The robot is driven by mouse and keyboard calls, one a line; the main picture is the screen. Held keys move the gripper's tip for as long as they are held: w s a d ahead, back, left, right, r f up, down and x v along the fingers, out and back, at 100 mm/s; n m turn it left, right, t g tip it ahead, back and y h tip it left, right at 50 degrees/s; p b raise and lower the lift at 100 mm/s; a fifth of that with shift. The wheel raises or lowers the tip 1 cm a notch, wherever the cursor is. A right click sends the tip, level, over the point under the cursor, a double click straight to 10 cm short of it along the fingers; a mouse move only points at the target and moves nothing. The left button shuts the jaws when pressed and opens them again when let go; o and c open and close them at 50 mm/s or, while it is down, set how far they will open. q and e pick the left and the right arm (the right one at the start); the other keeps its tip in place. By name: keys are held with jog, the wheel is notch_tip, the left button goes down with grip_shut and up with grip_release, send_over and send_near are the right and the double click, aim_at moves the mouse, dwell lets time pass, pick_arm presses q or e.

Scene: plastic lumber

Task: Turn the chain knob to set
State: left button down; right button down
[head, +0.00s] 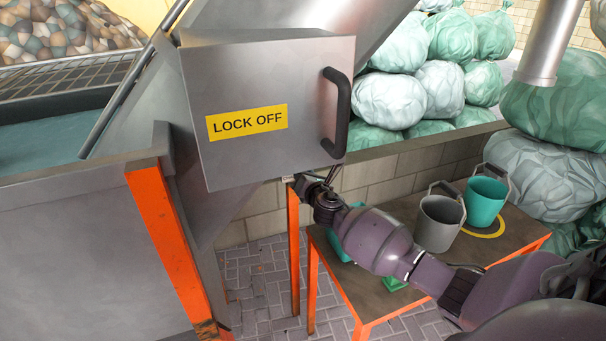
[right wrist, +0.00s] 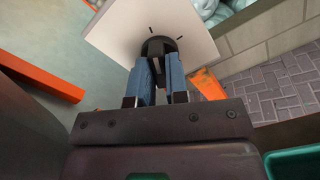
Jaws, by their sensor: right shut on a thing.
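The chain knob (right wrist: 158,46) is a round black knob on a pale square panel (right wrist: 125,25) in the right wrist view. Two short dark tick marks show on the panel near its rim. My right gripper (right wrist: 161,66) has its two blue fingers shut on the knob. Which mark the knob points at cannot be told. In the head view, a grey metal box (head: 235,90) with a yellow LOCK OFF label (head: 247,122) and a black handle stands above my right wrist. The knob and my right fingertips are hidden there. My left gripper is not in view.
An orange-framed table (head: 375,285) below my right arm holds a grey bucket (head: 440,222) and a green bucket (head: 486,198). A large grey tank with orange posts (head: 165,240) stands at left.

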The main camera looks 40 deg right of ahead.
jog(key=shift+m, duration=6)
jog(key=c, duration=1.1)
grip_release()
jog(key=shift+s, duration=0.1)
jog(key=p+v, duration=0.1)
jog(key=v, duration=0.9)
jog(key=shift+s+p, duration=0.3)
jog(key=shift+s, duration=0.05)
